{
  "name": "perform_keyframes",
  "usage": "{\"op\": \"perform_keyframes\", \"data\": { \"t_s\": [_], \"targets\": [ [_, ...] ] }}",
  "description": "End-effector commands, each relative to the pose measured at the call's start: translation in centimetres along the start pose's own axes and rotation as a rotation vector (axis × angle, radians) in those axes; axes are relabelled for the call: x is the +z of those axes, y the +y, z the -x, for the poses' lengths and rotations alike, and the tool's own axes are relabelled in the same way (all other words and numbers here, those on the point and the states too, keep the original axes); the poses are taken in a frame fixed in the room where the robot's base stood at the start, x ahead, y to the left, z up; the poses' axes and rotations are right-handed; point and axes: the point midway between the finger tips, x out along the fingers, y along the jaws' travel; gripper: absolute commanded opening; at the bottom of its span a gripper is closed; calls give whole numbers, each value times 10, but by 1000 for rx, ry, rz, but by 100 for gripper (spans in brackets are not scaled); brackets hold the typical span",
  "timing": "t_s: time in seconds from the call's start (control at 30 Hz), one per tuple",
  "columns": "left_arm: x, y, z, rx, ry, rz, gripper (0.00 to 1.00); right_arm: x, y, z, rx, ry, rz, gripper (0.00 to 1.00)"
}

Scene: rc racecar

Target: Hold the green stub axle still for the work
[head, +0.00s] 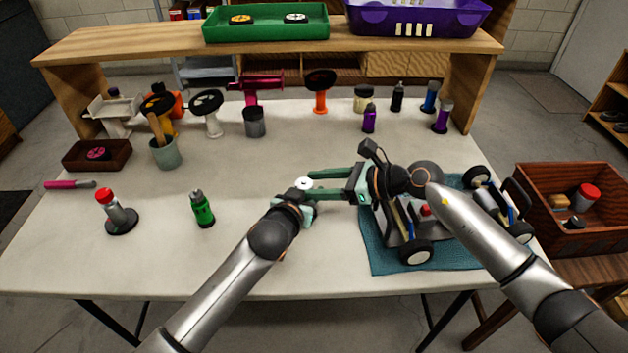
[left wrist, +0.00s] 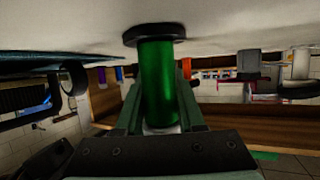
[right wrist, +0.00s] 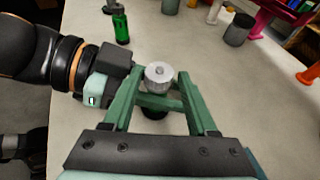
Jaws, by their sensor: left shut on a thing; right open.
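The green stub axle (left wrist: 158,85) stands upright on its black flange, which appears to rest on the table. My left gripper (left wrist: 160,105) is shut around its green body, one finger on each side. In the head view my left gripper (head: 301,192) is at the middle of the table, and only the axle's pale top (head: 303,183) shows. In the right wrist view its grey ribbed cap (right wrist: 160,76) sits above the left fingers. My right gripper (head: 310,182) is open, its fingers reaching in from the right on either side of the cap, with gaps showing in the right wrist view (right wrist: 162,88).
The racecar (head: 415,220) sits on a teal mat (head: 385,262) at right, under my right arm. A green bottle (head: 202,208) and a red-topped stand (head: 115,213) are front left. A grey cup (head: 254,122) and several stands line the back. The front middle is clear.

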Motion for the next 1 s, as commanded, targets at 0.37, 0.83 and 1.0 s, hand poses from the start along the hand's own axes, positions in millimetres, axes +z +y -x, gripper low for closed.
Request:
{"op": "perform_keyframes", "data": {
  "t_s": [0.37,0.83,1.0],
  "targets": [
    [-1,0,0,1,1,0,0,1,-5,-2,131,2,51,58],
    [-1,0,0,1,1,0,0,3,-10,1,354,-4,145,58],
    [0,0,0,1,1,0,0,2,-23,36,347,0,146,58]
  ]
}}
